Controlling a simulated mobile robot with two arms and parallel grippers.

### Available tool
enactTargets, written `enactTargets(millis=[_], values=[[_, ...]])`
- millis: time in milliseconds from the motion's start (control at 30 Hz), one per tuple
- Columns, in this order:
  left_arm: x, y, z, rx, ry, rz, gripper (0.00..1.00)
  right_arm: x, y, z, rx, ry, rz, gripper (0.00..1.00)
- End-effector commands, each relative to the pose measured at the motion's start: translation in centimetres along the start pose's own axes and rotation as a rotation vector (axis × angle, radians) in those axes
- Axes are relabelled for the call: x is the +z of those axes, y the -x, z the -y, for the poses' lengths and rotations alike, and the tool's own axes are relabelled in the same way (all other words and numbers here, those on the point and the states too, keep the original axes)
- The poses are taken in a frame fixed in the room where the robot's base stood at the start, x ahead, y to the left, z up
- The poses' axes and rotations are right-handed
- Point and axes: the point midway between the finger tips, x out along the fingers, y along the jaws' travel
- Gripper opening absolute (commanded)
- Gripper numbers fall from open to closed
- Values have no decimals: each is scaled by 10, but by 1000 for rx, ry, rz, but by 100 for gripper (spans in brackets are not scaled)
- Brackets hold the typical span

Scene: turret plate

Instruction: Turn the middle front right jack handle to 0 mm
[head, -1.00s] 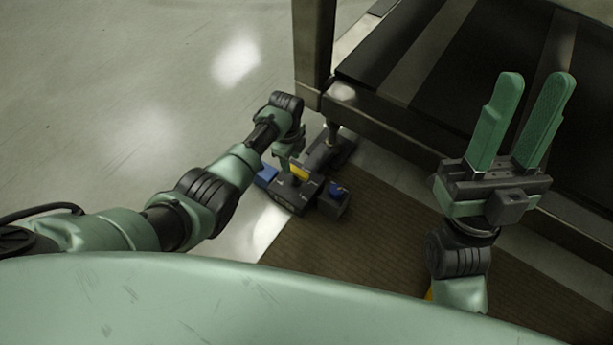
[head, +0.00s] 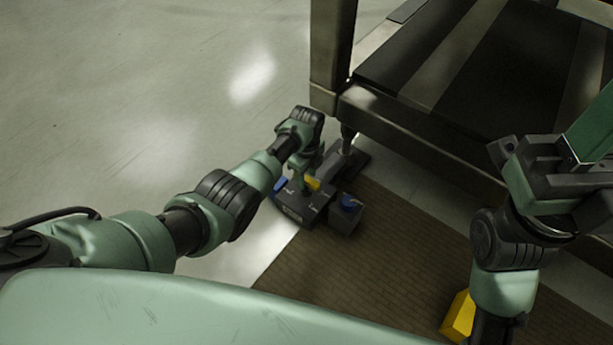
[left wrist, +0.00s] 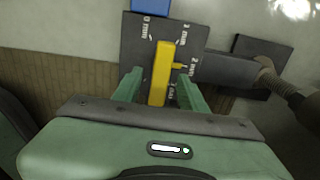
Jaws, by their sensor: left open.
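The jack (head: 301,203) is a dark grey box on the floor by the foot of the frame. In the left wrist view its top plate (left wrist: 136,48) carries marks 0 mm, 1 mm, 2 mm and one partly hidden mark. The yellow handle (left wrist: 164,68) is a long bar across the plate, with a small pointer toward 2 mm. My left gripper (left wrist: 160,90) is open, one green finger on each side of the handle's near part; contact cannot be told. In the head view the left gripper (head: 307,182) is over the jack. My right gripper (head: 570,160) is cut off at the right edge.
A dark frame (head: 430,128) with a thick post (head: 332,55) rises behind. A brown mat (head: 370,265) covers the floor in front; open floor (head: 150,110) lies left.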

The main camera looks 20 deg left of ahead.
Motion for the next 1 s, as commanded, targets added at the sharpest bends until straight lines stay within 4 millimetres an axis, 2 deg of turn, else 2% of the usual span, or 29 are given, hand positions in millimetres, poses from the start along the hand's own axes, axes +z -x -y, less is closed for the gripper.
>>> enactTargets(millis=[133,167,200,300,667,1000], values=[[0,0,0,0,0,0,42,0,-1,0,0,0,1,36],[0,0,0,0,0,0,36,0,-1,0,0,0,2,36],[0,0,0,0,0,0,25,0,-2,0,0,0,2,36],[0,0,0,0,0,0,0,0,-2,0,0,0,0,36],[0,1,0,0,32,0,0,-1,-5,0,0,-1,-3,36],[0,2,-1,3,245,0,0,1,-1,-2,15,-5,28,36]])
